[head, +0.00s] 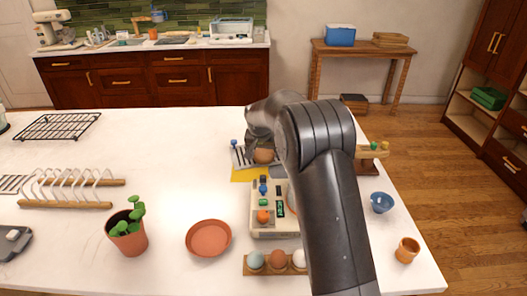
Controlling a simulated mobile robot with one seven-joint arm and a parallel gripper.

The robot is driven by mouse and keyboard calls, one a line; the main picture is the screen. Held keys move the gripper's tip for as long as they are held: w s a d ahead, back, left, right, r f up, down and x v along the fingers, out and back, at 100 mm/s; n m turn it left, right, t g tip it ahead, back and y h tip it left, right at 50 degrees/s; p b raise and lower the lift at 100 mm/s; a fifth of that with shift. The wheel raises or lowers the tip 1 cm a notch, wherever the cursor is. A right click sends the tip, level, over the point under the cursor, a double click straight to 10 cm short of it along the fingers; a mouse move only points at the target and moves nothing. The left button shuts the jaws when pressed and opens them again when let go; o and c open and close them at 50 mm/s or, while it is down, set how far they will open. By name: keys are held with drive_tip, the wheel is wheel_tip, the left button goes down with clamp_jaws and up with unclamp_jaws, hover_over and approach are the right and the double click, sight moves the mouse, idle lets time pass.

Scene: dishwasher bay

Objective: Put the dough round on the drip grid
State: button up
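A tan, rounded lump that looks like the dough round (263,156) shows at my gripper (258,148), near the middle of the counter. My gripper points down over it, and my arm hides much of the fingers. I cannot tell whether the fingers are closed on it. A grey slatted plate that looks like the drip grid (241,156) lies right there, just left of and partly behind the lump. I cannot tell whether the lump touches it or is held above it.
A cream device with coloured knobs (265,221) stands in front of my gripper, with a yellow sheet (243,176) behind it. A terracotta saucer (209,239), potted plant (128,239), egg holder (266,270) and blue bowl (382,203) stand nearby.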

drive_tip(key=shift+o, duration=1.3)
drive_tip(key=shift+r, duration=0.1)
drive_tip(key=d+v, duration=0.1)
drive_tip(key=v, duration=1)
drive_tip(key=s+d+r, duration=0.5)
drive_tip(key=s+r, duration=0.3)
drive_tip(key=s, duration=0.2)
drive_tip(key=s+d+r+n, duration=0.1)
drive_tip(key=s+d+r, duration=0.15)
drive_tip(key=s, duration=0.35)
drive_tip(key=s+d+r, duration=0.1)
drive_tip(key=s+d, duration=0.2)
drive_tip(key=s, duration=0.4)
drive_tip(key=s+d+f, duration=0.1)
drive_tip(key=s+f, duration=0.2)
drive_tip(key=s, duration=0.7)
drive_tip(key=s+d+f+n+t, duration=0.1)
drive_tip(key=s+d+f, duration=0.1)
drive_tip(key=s, duration=0.8)
drive_tip(key=shift+d+f+y, duration=0.2)
drive_tip(key=shift+f+y, duration=0.2)
drive_tip(key=shift+f, duration=0.05)
